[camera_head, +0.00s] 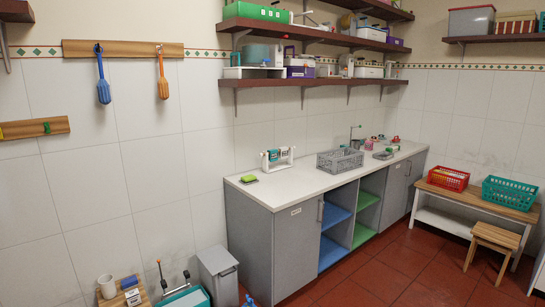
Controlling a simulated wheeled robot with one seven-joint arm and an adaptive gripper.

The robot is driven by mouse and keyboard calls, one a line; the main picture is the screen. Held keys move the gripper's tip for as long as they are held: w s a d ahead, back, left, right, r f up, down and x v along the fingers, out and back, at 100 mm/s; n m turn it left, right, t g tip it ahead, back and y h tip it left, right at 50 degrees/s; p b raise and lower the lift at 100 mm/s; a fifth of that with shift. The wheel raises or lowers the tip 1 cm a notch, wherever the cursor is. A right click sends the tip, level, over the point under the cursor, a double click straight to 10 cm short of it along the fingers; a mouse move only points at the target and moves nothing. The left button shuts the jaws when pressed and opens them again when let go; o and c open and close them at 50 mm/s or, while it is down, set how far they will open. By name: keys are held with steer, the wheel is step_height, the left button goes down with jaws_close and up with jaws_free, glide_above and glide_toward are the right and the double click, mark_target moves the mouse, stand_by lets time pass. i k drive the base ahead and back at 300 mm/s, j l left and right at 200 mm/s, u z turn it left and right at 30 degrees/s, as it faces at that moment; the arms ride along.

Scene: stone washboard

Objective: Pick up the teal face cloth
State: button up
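A small teal cloth (274,155) appears to hang on a white rack (289,160) near the left end of the white counter. It is small in the picture, and I cannot tell it apart fully from the other cloth-like things on the rack. My gripper is not in view, and nothing visible touches the rack.
A grey crate (340,161) stands right of the rack, and a green item (249,179) lies left of it on the white counter (300,185). Loaded shelves (310,83) hang above. A grey bin (218,275) stands by the cabinet. Red floor (390,270) is open at right.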

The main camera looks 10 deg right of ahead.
mark_target(272, 156)
steer(key=i+j+z, duration=0.2)
steer(key=i, duration=0.8)
steer(key=i+l+z, duration=0.2)
steer(key=i+z, duration=0.15)
steer(key=i, duration=0.35)
steer(key=i+z, duration=0.4)
steer(key=i, duration=0.25)
steer(key=i+j+z, duration=0.2)
steer(key=i+z, duration=0.15)
steer(key=i, duration=0.35)
steer(key=i+u, duration=0.35)
steer(key=i+l+u, duration=0.3)
steer(key=i, duration=0.25)
steer(key=i+j+u, duration=0.1)
steer(key=u, duration=0.35)
steer(key=i+u, duration=0.5)
steer(key=u, duration=0.35)
steer(key=i+l+u, duration=0.15)
steer(key=u, duration=0.25)
steer(key=i+l+u, duration=0.2)
steer(key=u, duration=0.25)
